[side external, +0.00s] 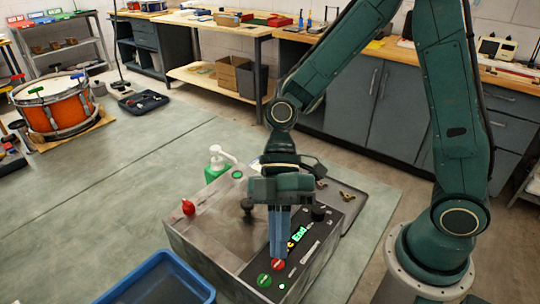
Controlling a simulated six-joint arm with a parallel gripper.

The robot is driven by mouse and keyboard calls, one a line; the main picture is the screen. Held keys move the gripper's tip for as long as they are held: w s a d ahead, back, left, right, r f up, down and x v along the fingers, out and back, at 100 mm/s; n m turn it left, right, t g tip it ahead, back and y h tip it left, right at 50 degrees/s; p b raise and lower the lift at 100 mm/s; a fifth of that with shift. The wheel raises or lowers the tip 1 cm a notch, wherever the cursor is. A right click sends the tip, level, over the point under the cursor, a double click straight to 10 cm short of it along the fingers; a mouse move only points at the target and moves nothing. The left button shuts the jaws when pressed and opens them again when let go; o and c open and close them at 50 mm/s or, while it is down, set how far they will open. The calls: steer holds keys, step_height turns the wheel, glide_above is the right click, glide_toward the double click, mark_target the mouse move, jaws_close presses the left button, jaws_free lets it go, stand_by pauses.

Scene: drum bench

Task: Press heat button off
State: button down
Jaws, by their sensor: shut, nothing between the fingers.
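A metal box-shaped machine (185,238) stands on the green-grey bench top, with a black control panel (312,250) along its right side. The panel bears a red button (278,265), a green button (264,280), a small lit green light (282,287), glowing green text (299,233) and a dark knob (318,212). Labels are too small to read, so I cannot tell which control is for heat. My gripper (278,254) points down with its blue fingers shut and empty. Its tips are right by the red button's upper edge; whether they touch it is unclear. The fingers hide part of the panel.
A red knob (188,207) and a dark upright knob (247,206) stand on the machine. A green-and-white pump bottle (218,165) is behind it. A blue bin (158,282) is at the front left. An orange drum (55,108) sits far left. The bench between is clear.

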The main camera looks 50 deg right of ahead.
steer(key=shift+r, duration=2.45)
steer(key=s+d+r+m+t+h, duration=0.1)
steer(key=d+r+m+t+h, duration=0.1)
steer(key=d+m, duration=0.3)
steer(key=s+d+r+m+t+h, duration=0.2)
steer(key=d+m+t, duration=0.3)
steer(key=d, duration=0.3)
steer(key=s+d+r+m+t+h, duration=0.1)
steer(key=d+r+m+t+h, duration=0.2)
steer(key=d+m, duration=0.3)
steer(key=shift+s+d+r+t, duration=0.35)
steer(key=shift+d+r+t, duration=0.15)
steer(key=shift+d, duration=0.15)
